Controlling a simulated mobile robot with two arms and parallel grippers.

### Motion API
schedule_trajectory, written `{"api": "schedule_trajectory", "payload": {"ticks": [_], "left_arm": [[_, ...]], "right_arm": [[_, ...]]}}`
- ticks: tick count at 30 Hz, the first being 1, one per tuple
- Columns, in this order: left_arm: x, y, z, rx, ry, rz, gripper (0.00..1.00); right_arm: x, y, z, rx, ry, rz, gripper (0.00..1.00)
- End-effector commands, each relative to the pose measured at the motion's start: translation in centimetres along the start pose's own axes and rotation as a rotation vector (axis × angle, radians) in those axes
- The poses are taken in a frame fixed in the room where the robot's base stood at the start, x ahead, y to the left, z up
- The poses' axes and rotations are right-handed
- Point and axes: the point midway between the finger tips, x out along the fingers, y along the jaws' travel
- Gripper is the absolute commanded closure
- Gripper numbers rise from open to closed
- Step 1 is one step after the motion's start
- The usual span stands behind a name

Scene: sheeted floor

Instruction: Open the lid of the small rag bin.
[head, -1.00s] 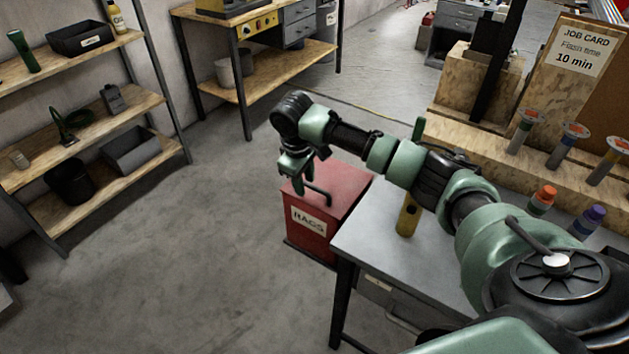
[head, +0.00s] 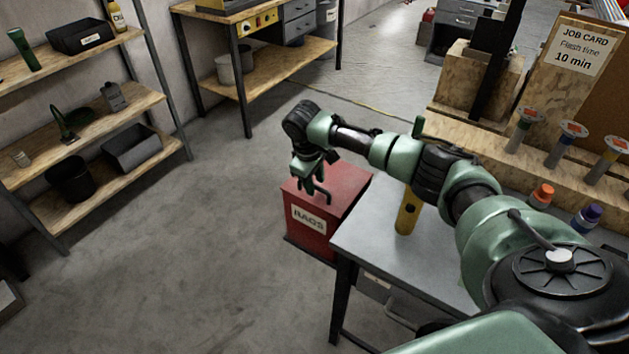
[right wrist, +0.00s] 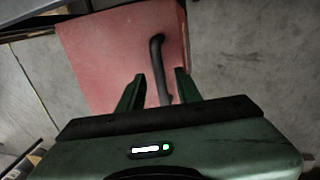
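The small red rag bin (head: 291,220) stands on the floor beside the grey table, with a "RAGS" label on its front. Its red lid (head: 350,181) lies shut on top and also fills the upper middle of the right wrist view (right wrist: 95,60). A dark bar handle (right wrist: 156,52) runs along the lid. My right gripper (head: 314,188) points down over the lid. In the right wrist view the green fingers of my right gripper (right wrist: 159,74) are apart, with the handle showing between them; contact is not visible. My left gripper is not in view.
The grey metal table (head: 375,243) stands close to the bin's right, with a yellow object (head: 407,214) on it under my right arm. A wooden shelf unit (head: 105,185) is at the left. The floor (head: 200,250) left of the bin is clear.

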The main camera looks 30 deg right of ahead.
Motion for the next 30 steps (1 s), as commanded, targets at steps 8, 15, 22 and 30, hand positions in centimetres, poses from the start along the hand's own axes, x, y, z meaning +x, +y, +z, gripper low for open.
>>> {"api": "schedule_trajectory", "payload": {"ticks": [8, 15, 22, 30], "left_arm": [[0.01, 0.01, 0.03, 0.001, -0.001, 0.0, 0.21], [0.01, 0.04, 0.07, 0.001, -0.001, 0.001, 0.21], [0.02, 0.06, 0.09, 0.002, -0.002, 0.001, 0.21], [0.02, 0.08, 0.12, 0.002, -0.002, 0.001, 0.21]], "right_arm": [[0.0, -0.01, 0.01, 0.0, 0.0, 0.0, 1.0], [-0.01, 0.0, 0.02, 0.0, -0.001, 0.0, 1.0], [-0.02, 0.01, 0.02, 0.0, -0.001, 0.0, 1.0], [-0.03, 0.03, 0.02, 0.0, -0.001, 0.0, 1.0]]}}
